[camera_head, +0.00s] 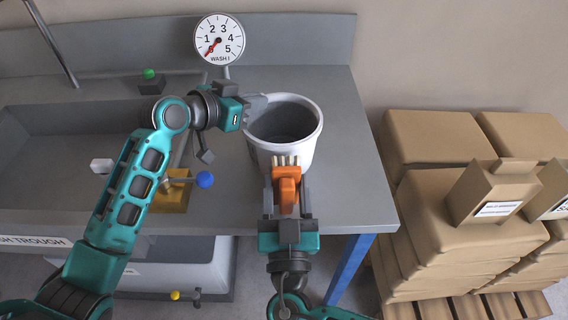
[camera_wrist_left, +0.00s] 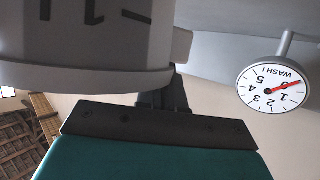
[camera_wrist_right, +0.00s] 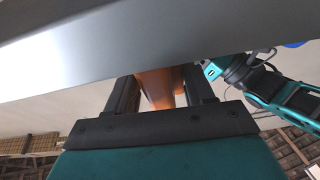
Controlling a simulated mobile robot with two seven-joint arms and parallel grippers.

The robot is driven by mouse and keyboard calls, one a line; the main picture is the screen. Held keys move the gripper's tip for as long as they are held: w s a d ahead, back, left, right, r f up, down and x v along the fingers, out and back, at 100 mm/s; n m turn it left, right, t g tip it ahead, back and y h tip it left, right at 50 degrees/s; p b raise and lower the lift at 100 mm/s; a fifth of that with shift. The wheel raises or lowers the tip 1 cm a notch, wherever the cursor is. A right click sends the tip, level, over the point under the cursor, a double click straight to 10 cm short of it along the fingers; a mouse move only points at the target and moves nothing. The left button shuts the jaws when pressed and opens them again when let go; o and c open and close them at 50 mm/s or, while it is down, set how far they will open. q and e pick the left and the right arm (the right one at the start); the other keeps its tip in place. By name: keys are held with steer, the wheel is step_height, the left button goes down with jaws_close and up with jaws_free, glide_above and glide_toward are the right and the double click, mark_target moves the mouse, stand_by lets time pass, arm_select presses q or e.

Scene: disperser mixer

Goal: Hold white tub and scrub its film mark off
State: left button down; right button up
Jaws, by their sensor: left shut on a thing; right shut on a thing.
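The white tub (camera_head: 307,151) stands upright at the right part of the grey counter, its grey inside open to view. My left gripper (camera_head: 257,106) is shut on the tub's left rim. In the left wrist view the tub (camera_wrist_left: 80,45) fills the upper left and bears large dark characters. My right gripper (camera_head: 286,195) is shut on an orange brush (camera_head: 287,187), whose pale bristles point at the tub's front wall; whether they touch it I cannot tell. The brush handle (camera_wrist_right: 158,86) shows between the fingers in the right wrist view. I cannot make out the film mark.
A round dial (camera_head: 220,39) marked WASH 1 stands behind the tub, its red needle at the low end. A trough (camera_head: 60,210) lies left. A blue-knobbed lever (camera_head: 204,180) on a yellow block stands near my left arm. Stacked brown sacks (camera_head: 455,225) stand right.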

mark_target(286, 172)
steer(key=shift+w+f, duration=0.1)
steer(key=shift+w, duration=0.7)
steer(key=shift+s+r, duration=0.2)
steer(key=shift+r, duration=2.1)
steer(key=shift+w, duration=0.15)
steer(key=shift+f, duration=0.1)
steer(key=shift+w+f, duration=0.2)
steer(key=shift+f, duration=1.2)
steer(key=shift+s, duration=0.9)
